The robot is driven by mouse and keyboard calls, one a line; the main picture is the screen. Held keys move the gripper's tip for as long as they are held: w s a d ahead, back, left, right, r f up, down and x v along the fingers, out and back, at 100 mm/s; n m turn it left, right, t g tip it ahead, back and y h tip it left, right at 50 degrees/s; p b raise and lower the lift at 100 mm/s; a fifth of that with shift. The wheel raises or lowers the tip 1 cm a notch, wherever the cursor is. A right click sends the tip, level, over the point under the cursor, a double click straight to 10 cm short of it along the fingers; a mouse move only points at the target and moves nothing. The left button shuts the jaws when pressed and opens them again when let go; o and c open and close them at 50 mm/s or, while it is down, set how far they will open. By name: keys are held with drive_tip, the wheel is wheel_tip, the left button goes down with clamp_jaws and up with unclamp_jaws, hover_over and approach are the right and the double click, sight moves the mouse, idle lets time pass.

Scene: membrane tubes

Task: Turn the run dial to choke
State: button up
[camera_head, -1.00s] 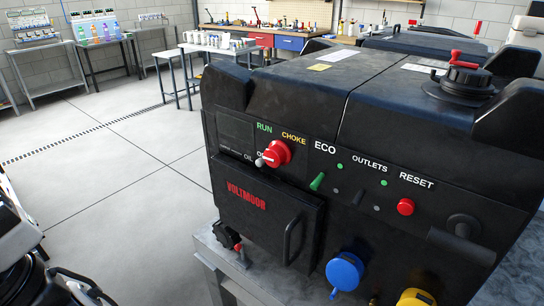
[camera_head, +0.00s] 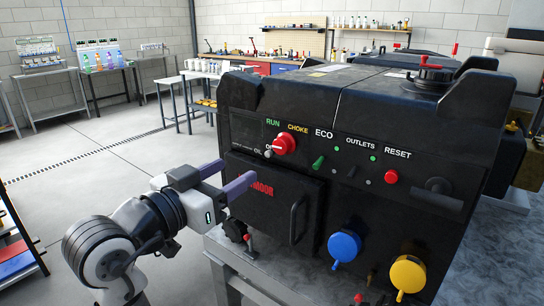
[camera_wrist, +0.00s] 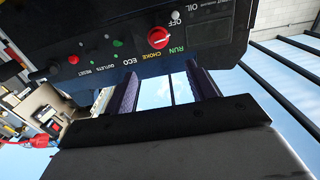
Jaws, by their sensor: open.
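The run dial is a red knob (camera_head: 284,145) with a pale pointer, on the upper left of the black generator's front panel (camera_head: 330,176). Its pointer is toward the lower left, near the partly hidden OFF label and away from RUN and CHOKE. The dial also shows in the wrist view (camera_wrist: 158,38), upside down, beyond the fingers. My gripper (camera_head: 225,178) is open and empty, left of and below the dial, apart from it. Its purple fingers cover part of the red lettering on the panel door in the head view.
A green switch (camera_head: 318,163), red reset button (camera_head: 391,177), blue cap (camera_head: 344,246) and yellow cap (camera_head: 408,274) share the panel. A door handle (camera_head: 297,221) sticks out below the dial. The generator rests on a grey table (camera_head: 222,242). Open floor lies to the left.

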sight(279, 148)
drive_tip(key=p+x, duration=0.1)
drive_tip(key=x, duration=0.3)
drive_tip(key=p+x, duration=0.1)
drive_tip(key=x, duration=0.4)
drive_tip(key=p+x, duration=0.1)
drive_tip(key=x, duration=0.4)
drive_tip(key=shift+s+f, duration=0.1)
drive_tip(key=shift+f, duration=0.15)
drive_tip(key=shift+c, duration=0.5)
drive_tip(key=c, duration=0.7)
